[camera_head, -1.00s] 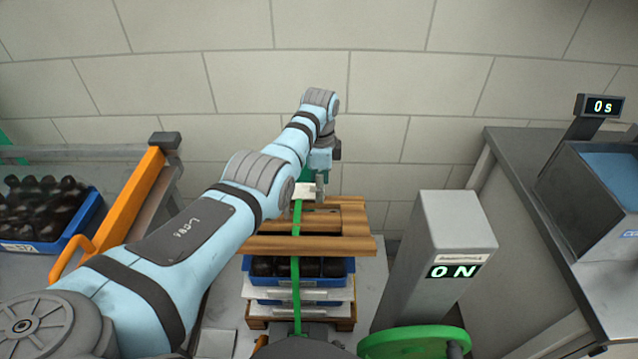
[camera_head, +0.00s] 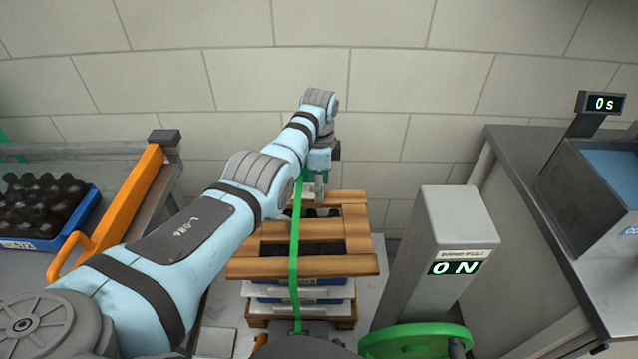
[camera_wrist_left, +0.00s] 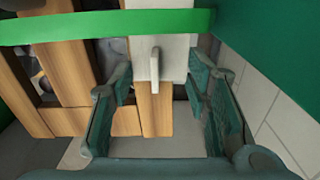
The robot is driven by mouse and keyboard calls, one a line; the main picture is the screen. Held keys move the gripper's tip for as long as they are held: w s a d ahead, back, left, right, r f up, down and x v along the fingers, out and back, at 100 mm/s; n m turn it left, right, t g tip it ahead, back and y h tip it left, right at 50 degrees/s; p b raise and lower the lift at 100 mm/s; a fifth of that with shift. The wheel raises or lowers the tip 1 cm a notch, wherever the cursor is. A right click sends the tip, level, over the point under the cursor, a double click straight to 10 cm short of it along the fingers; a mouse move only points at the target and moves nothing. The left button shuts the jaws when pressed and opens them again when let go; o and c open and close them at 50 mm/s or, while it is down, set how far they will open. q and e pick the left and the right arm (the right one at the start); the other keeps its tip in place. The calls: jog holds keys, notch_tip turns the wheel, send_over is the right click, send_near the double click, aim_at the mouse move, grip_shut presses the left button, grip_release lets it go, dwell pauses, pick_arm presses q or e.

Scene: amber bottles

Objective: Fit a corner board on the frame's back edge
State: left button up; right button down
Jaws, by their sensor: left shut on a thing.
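The wooden frame (camera_head: 355,225) lies on top of the bottle stack, with dark bottles showing through its gaps. A green strap (camera_head: 294,250) runs over it from front to back. My left gripper (camera_head: 319,192) is at the frame's back edge. In the left wrist view, the white corner board (camera_wrist_left: 172,55) lies against the frame's wood (camera_wrist_left: 155,115), close by the strap (camera_wrist_left: 110,24). Its upright tab sits between the fingers of my left gripper (camera_wrist_left: 160,88), which is shut on the board. My right gripper is out of view.
A grey post with an ON sign (camera_head: 445,235) and a green wheel (camera_head: 415,341) stand right of the stack. A blue crate of bottles (camera_head: 40,243) and an orange bar (camera_head: 125,205) are at left. A grey bench (camera_head: 560,245) is at right.

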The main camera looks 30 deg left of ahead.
pick_arm(q)
jog(key=shift+f+b, duration=0.3)
jog(key=shift+f, duration=0.15)
jog(key=o, duration=1.1)
jog(key=shift+o, duration=0.2)
notch_tip(320, 180, up, 7)
jog(key=p, duration=0.7)
jog(key=shift+r+p, duration=0.1)
jog(key=shift+p, duration=0.2)
